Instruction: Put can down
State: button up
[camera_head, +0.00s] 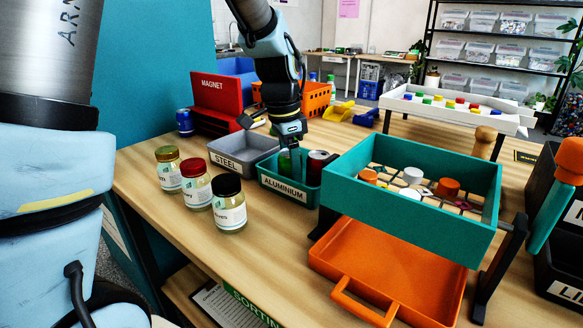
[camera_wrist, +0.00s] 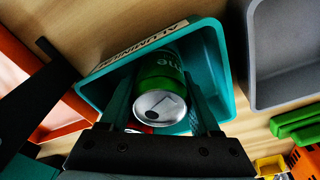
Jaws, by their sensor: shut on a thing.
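My gripper (camera_head: 291,167) is shut on a green can (camera_wrist: 158,72), with one finger on each side of it. The can is inside the teal bin labelled ALUMINIUM (camera_head: 284,190); its silver top faces the wrist camera. In the head view the green can (camera_head: 283,161) is mostly hidden behind the fingers. I cannot tell whether it touches the bin floor. A red can (camera_head: 318,160) with a dark top is in the right part of the same bin.
The grey STEEL bin (camera_head: 231,165) stands left of the teal bin. Three lidded jars (camera_head: 197,192) stand in front. A raised teal sieve tray (camera_head: 400,208) over an orange tray (camera_head: 385,262) is close on the right. A red MAGNET box (camera_head: 218,95) and a blue can (camera_head: 184,122) are behind.

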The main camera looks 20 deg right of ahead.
jog(key=o, duration=1.3)
jog(key=r, duration=0.4)
jog(key=a+r, duration=0.1)
jog(key=r, duration=0.7)
jog(key=shift+a+r, duration=0.2)
jog(key=shift+r, duration=0.2)
